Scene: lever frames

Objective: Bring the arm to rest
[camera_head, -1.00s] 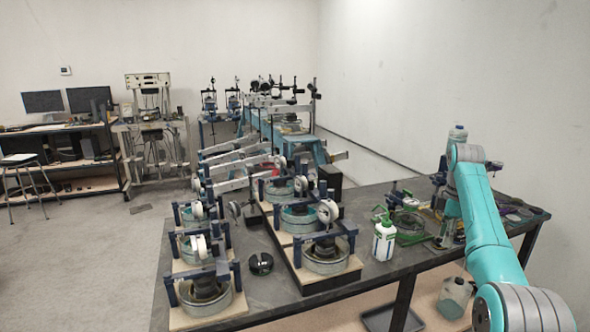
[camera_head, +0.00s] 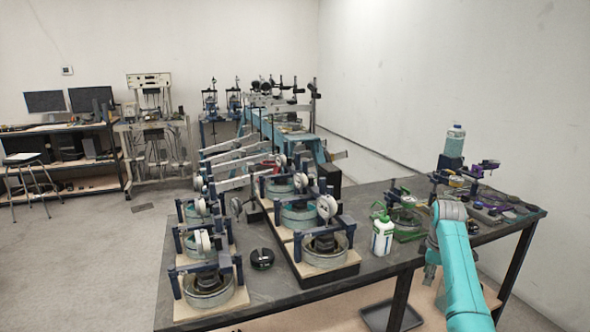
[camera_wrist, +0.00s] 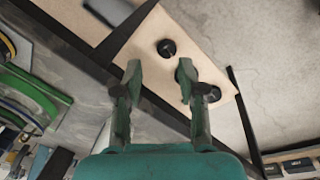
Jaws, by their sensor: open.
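My arm (camera_head: 458,270) shows at the right of the head view as a teal link with a grey joint, in front of the table's near edge. My gripper (camera_wrist: 158,78) shows in the wrist view with its two green-grey fingers apart and nothing between them. Below the fingers are the dark table edge and a pale wooden lower shelf (camera_wrist: 152,30) with small black round things. In the head view the fingers are not clear; the arm's end is low by the table edge.
The dark table (camera_head: 285,275) holds several lever frames with dial gauges. A clear bottle (camera_head: 454,142) stands farther back on the right. Grey floor (camera_head: 85,260) lies open at the left.

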